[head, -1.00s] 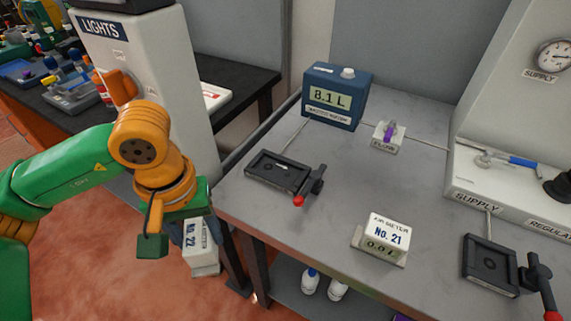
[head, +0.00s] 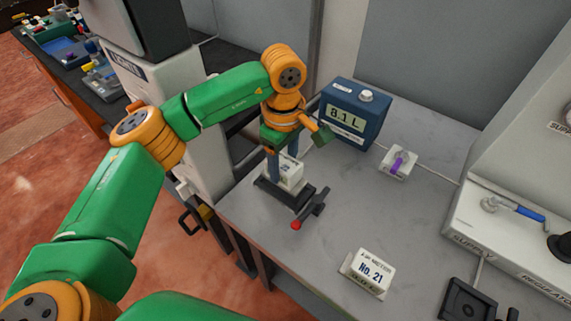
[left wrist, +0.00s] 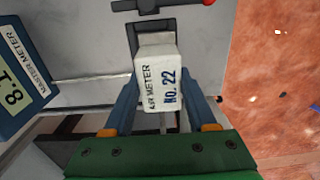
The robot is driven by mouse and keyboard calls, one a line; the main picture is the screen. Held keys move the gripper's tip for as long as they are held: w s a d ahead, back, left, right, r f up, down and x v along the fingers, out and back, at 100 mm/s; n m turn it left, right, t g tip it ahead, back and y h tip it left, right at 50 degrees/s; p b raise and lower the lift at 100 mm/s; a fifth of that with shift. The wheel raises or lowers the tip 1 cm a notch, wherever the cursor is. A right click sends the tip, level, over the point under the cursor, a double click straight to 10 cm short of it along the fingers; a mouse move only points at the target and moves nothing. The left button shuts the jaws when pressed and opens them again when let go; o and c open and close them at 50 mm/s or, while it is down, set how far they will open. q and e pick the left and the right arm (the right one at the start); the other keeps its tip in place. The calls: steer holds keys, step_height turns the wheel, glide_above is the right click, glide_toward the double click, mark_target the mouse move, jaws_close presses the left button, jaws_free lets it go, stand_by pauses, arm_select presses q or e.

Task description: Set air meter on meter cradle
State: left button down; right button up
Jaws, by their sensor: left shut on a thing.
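My left gripper (head: 284,163) is shut on the white air meter No. 22 (head: 289,176). The left wrist view shows this air meter (left wrist: 157,82) upright between the two blue fingers, its label readable. In the head view it is over the dark meter cradle (head: 270,194) with the red-knobbed lever (head: 311,207), at the table's left edge. I cannot tell whether the meter touches the cradle floor or hovers just above it. In the left wrist view the cradle (left wrist: 153,38) shows partly beyond the meter. My right gripper is not in view.
Air meter No. 21 (head: 368,273) stands on the table at the front. The blue master meter (head: 353,115) reads 8.1 L close to the gripper's right. A small block with a purple valve (head: 398,162) lies behind. Another dark cradle (head: 469,303) is at lower right.

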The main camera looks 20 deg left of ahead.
arm_select(q)
steer(key=f+p, duration=0.1)
steer(key=f, duration=0.1)
steer(key=w+f+p, duration=0.1)
steer(key=f, duration=0.1)
steer(key=shift+a+f, duration=0.1)
steer(key=shift+f, duration=0.25)
steer(key=c, duration=0.6)
jaws_free()
steer(key=shift+f, duration=0.1)
steer(key=shift+c, duration=0.2)
steer(key=o, duration=0.4)
steer(key=shift+o, duration=0.2)
